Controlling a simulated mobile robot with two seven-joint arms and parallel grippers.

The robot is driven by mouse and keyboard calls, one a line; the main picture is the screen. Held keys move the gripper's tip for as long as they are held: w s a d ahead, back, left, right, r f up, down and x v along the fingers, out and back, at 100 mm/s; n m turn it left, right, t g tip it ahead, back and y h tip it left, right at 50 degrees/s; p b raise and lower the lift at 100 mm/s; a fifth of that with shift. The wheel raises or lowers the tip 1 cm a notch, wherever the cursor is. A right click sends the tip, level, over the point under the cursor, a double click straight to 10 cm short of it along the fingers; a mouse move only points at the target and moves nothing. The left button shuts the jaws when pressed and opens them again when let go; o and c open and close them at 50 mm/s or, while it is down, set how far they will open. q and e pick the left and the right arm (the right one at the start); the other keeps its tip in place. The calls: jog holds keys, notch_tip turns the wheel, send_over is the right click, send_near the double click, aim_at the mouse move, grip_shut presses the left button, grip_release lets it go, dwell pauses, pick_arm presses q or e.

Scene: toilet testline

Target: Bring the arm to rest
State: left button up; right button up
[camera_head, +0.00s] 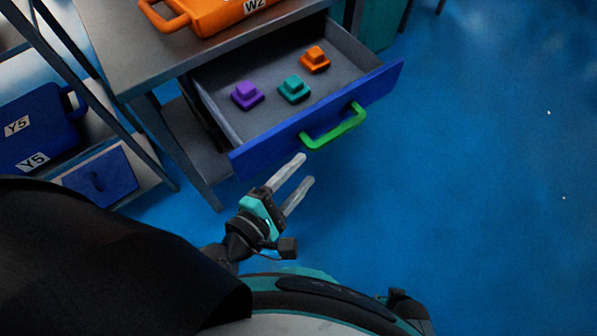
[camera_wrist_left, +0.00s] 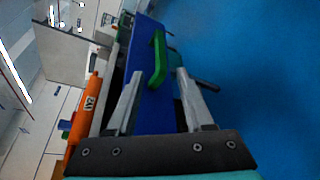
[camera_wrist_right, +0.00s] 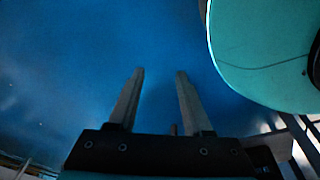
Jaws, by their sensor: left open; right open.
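My left gripper (camera_head: 306,169) is open and empty in the head view, just in front of the blue drawer front (camera_head: 255,153). Its fingers point toward the green handle (camera_head: 335,126) and are apart from it. In the left wrist view the green handle (camera_wrist_left: 158,60) shows beyond and between the open fingers (camera_wrist_left: 158,82). My right gripper (camera_wrist_right: 159,72) is open and empty in its own wrist view, with only blue floor between its fingers. The right gripper does not show in the head view.
The drawer is open and holds a purple block (camera_head: 246,95), a teal block (camera_head: 294,90) and an orange block (camera_head: 315,60). An orange bin (camera_head: 215,14) stands on the grey table (camera_head: 130,60). A blue bin (camera_head: 35,130) is at left. The floor (camera_head: 480,170) at right is clear.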

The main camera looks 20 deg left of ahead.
jog(key=shift+w, duration=0.1)
dwell(0.4)
pick_arm(q)
jog(key=s+a+f+m+g+y+p, duration=0.15)
jog(key=a+f+m+g, duration=0.35)
jog(key=f, duration=0.6)
jog(key=s+a+f+m+g+y, duration=0.1)
jog(key=s+a+f+m, duration=0.15)
jog(key=f+m, duration=0.65)
jog(key=s+a+f+m+g+y+p, duration=0.1)
jog(key=s+a+f+m+g, duration=0.2)
jog(key=s+f, duration=0.4)
jog(key=s+a+f+m+g+y+p, duration=0.1)
jog(key=s+a+f+m+g+y, duration=0.1)
jog(key=s+f+m, duration=0.4)
jog(key=s+a+f+g, duration=0.1)
jog(key=a, duration=0.1)
jog(key=shift+a, duration=0.4)
pick_arm(e)
jog(key=s+d, duration=0.3)
jog(key=s, duration=0.2)
jog(key=shift+s+f, duration=0.3)
jog(key=shift+f, duration=0.05)
pick_arm(q)
jog(key=shift+s, duration=0.1)
pick_arm(e)
jog(key=shift+d, duration=0.1)
